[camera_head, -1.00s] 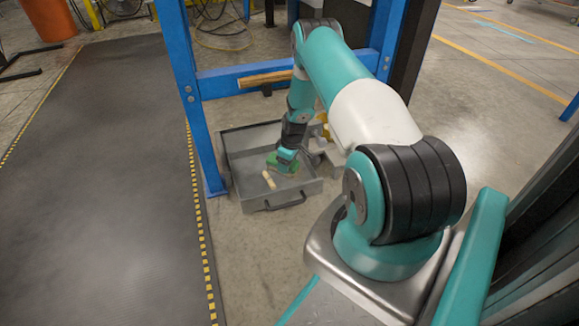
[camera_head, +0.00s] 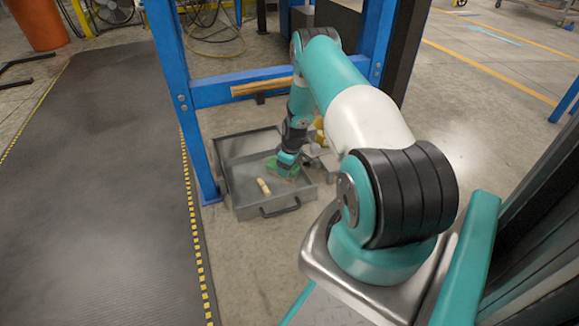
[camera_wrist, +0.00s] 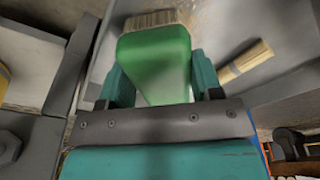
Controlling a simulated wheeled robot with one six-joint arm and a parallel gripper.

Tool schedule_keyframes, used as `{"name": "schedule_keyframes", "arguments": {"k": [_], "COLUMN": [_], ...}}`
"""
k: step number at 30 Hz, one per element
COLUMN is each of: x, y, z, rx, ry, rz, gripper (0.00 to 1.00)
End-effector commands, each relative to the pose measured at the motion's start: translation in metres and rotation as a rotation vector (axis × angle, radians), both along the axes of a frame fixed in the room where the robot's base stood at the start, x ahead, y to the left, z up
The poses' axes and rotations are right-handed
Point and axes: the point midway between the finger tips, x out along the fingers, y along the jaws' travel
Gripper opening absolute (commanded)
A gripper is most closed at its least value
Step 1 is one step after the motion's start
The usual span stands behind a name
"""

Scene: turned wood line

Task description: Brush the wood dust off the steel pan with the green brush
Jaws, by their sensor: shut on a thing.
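My gripper (camera_head: 287,161) is shut on the green brush (camera_head: 279,169) and holds it low inside the steel pan (camera_head: 268,209). In the wrist view the green brush (camera_wrist: 152,55) sits between the two teal fingers, its pale bristles at the far end against grey metal. I cannot tell whether the bristles touch the pan floor.
A blue steel frame (camera_head: 166,75) stands at the pan's left and back, with a wooden bar (camera_head: 262,87) on its crossbeam. Grey and yellow machine parts (camera_head: 322,150) stand close at the pan's right. A dark mat (camera_head: 95,190) lies left; bare concrete lies in front.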

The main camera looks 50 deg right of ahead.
Motion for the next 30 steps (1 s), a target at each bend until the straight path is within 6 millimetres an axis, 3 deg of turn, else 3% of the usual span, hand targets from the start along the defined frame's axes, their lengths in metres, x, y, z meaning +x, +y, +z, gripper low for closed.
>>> {"name": "schedule_keyframes", "arguments": {"k": [6, 16, 30], "x": [0.010, 0.010, 0.012], "y": [0.019, 0.020, 0.017], "z": [-0.001, 0.001, 0.051], "rx": [0.005, 0.007, 0.004], "ry": [0.001, 0.002, -0.003], "rz": [0.009, 0.009, 0.008], "gripper": [0.25, 0.25, 0.25]}}
